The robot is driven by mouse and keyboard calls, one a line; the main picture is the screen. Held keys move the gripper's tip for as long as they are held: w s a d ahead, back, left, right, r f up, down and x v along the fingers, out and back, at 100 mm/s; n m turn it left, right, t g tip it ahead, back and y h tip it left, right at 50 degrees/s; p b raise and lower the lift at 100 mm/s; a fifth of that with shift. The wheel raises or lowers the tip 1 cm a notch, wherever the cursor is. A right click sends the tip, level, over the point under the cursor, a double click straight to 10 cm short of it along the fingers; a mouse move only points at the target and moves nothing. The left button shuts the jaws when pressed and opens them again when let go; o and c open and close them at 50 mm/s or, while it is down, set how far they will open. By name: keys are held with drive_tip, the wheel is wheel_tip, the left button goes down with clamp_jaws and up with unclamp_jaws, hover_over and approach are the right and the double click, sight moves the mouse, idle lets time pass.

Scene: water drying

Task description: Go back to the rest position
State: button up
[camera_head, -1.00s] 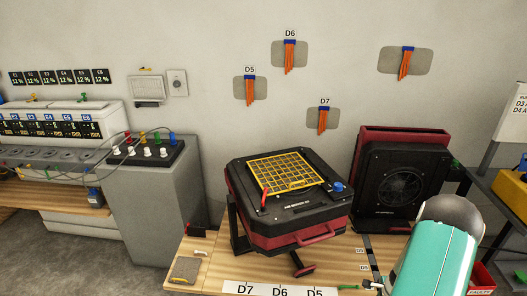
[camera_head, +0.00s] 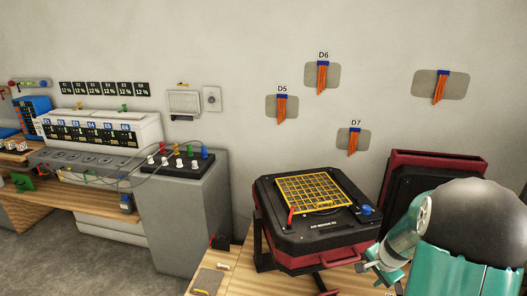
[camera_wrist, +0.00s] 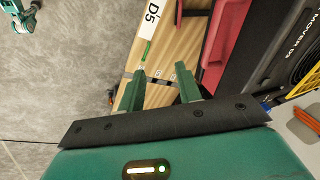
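My gripper (camera_wrist: 164,88) is open in the wrist view. My gripper's fingertips are not clear in that view.
A black and red air mover (camera_head: 325,226) with a yellow grille lies on the table. A second red and black unit (camera_head: 437,165) stands behind my arm. A grey cabinet (camera_head: 190,215) and a control bench (camera_head: 98,140) are on the left. Orange strips hang on the wall.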

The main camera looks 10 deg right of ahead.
drive_tip(key=s+a+r+n+t, duration=0.15)
drive_tip(key=a+r+n, duration=0.25)
drive_tip(key=a+r, duration=0.5)
drive_tip(key=s+a+r+n+g, duration=0.15)
drive_tip(key=a+r+n, duration=0.25)
drive_tip(key=a+r, duration=0.45)
drive_tip(key=s+a+r+n+t, duration=0.1)
drive_tip(key=s+a+r+n, duration=0.2)
drive_tip(key=s+a, duration=0.2)
drive_tip(key=s+a+r+n+t, duration=0.1)
drive_tip(key=s+a+r+n, duration=0.2)
drive_tip(key=s+a, duration=0.3)
drive_tip(key=s+n, duration=0.1)
drive_tip(key=s, duration=0.1)
drive_tip(key=shift+s+r+y, duration=0.3)
drive_tip(key=shift+s+r, duration=0.1)
